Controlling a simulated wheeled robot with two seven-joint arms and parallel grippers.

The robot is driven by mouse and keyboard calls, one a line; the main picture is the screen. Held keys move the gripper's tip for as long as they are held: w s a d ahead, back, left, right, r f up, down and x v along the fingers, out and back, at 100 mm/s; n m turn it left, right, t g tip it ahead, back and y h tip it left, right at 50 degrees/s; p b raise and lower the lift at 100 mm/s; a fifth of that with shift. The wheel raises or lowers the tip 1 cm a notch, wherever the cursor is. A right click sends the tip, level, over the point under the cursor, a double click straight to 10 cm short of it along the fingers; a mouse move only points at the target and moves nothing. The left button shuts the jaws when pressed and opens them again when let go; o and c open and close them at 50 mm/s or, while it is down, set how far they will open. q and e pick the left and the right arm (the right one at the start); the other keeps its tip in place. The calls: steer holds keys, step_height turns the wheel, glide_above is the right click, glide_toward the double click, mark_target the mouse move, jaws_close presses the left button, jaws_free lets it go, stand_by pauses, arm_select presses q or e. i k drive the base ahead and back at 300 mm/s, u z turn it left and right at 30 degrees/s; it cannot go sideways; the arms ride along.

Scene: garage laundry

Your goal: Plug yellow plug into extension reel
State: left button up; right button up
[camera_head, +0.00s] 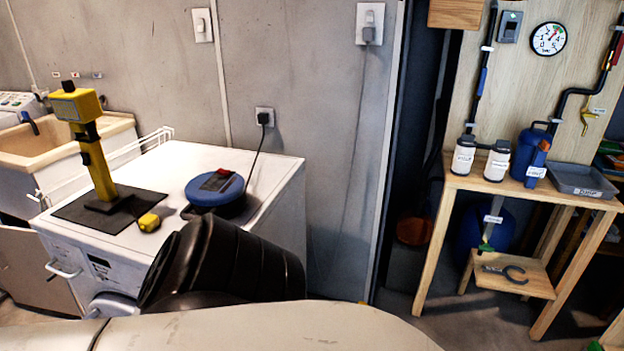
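The yellow plug (149,222) lies on the white top of the appliance (150,187), just right of a dark mat. The extension reel (213,194) is blue and round, with a dark red and black panel on top. It sits on the same white top, to the right of and a little behind the plug, apart from it. A dark cable runs from the reel up to a wall socket (265,117). Neither gripper shows in the head view. A black ribbed arm part of mine is in front of the appliance's front right corner.
A yellow upright device (92,150) stands on the dark mat (70,211), left of the plug. A white wire rail (105,160) runs along the appliance's left edge. A sink (65,150) is at far left. A wooden bench (540,190) with bottles and a tray stands at right.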

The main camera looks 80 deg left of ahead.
mark_target(212, 192)
steer(key=u, duration=4.05)
